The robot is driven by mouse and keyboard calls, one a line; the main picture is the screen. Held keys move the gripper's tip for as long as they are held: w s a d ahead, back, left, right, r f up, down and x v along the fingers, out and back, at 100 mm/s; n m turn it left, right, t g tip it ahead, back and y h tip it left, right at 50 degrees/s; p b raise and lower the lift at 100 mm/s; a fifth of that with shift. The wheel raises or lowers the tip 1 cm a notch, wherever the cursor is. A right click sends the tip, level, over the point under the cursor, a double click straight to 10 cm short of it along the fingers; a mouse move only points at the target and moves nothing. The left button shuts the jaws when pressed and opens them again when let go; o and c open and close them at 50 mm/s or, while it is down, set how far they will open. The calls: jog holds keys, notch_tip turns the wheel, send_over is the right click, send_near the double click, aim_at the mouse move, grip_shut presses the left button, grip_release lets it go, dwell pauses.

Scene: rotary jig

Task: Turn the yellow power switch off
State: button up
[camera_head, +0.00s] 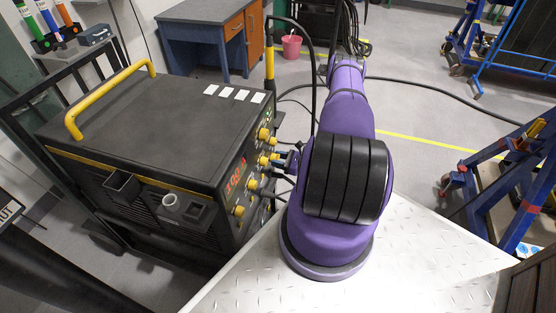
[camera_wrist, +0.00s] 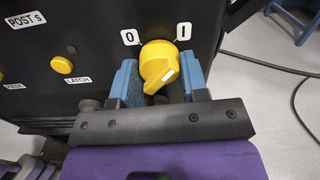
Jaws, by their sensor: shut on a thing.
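The yellow power switch (camera_wrist: 157,62) is a round rotary knob with a raised grip bar, on the machine's black front panel. A "0" label (camera_wrist: 130,37) is at its upper left and an "I" label (camera_wrist: 183,31) at its upper right. A pale mark on the bar lies at its lower right; I cannot tell which label the switch is set to. My gripper (camera_wrist: 158,82) has its blue fingers on both sides of the knob, shut on it. In the head view my gripper (camera_head: 286,160) is at the panel, partly hidden by my arm.
The black machine (camera_head: 150,130) has a yellow handle (camera_head: 110,95) on top and a lit red display (camera_head: 236,175). A yellow "LATCH" button (camera_wrist: 62,65) is left of the switch. Cables run from the panel. A blue-red frame (camera_head: 500,180) stands at right.

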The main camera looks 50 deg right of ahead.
jog(key=n, duration=0.3)
jog(key=shift+d+n, duration=0.1)
jog(key=shift+n, duration=0.3)
jog(key=n, duration=0.4)
jog(key=shift+n, duration=0.3)
jog(key=n, duration=0.4)
jog(key=shift+n, duration=2.2)
jog(key=o, duration=0.9)
jog(key=v, duration=1)
jog(key=shift+s+d, duration=0.1)
jog(key=shift+s, duration=0.3)
